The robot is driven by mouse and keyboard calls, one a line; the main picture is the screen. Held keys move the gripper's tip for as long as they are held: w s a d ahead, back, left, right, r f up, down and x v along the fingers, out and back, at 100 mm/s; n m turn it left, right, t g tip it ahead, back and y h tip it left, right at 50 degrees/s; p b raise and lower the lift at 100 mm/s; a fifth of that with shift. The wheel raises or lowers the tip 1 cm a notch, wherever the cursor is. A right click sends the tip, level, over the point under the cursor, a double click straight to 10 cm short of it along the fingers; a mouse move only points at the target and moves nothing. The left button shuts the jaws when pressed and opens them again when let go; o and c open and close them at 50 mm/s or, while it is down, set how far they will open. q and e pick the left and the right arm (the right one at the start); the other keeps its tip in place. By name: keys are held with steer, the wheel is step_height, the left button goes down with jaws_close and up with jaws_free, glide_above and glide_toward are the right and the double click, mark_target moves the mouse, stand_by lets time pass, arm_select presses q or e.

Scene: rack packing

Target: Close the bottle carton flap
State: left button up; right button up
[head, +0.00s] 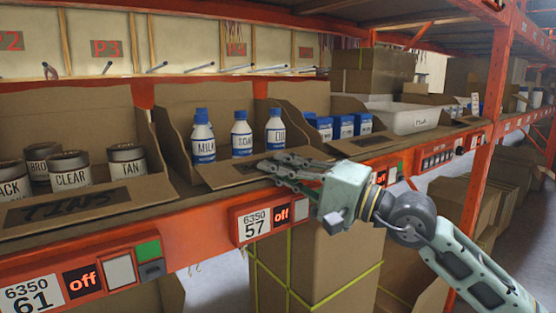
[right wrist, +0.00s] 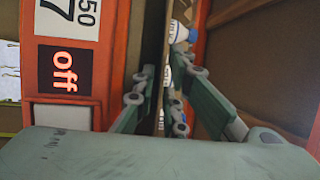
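The bottle carton (head: 174,137) stands open on the shelf with three white, blue-capped bottles (head: 203,140) labelled milk, soap and what looks like oil. Its front flap (head: 225,174) is folded outward and slopes down over the shelf's front edge. My right gripper (head: 272,170) is at the flap's right part, covering some of it. In the right wrist view its two fingers (right wrist: 158,102) stand apart, with a narrow gap where dark cardboard and bits of white and blue show. Whether they touch the flap is unclear. My left gripper is out of view.
A tin carton (head: 70,207) is at the left, and a carton of blue-and-white boxes (head: 342,124) at the right. The orange shelf rail (head: 205,232) with labels and "off" displays runs below. An orange upright (head: 487,120) stands right of my arm.

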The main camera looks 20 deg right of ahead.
stand_by(0.3)
steer(key=shift+w+a, duration=0.1)
jaws_close()
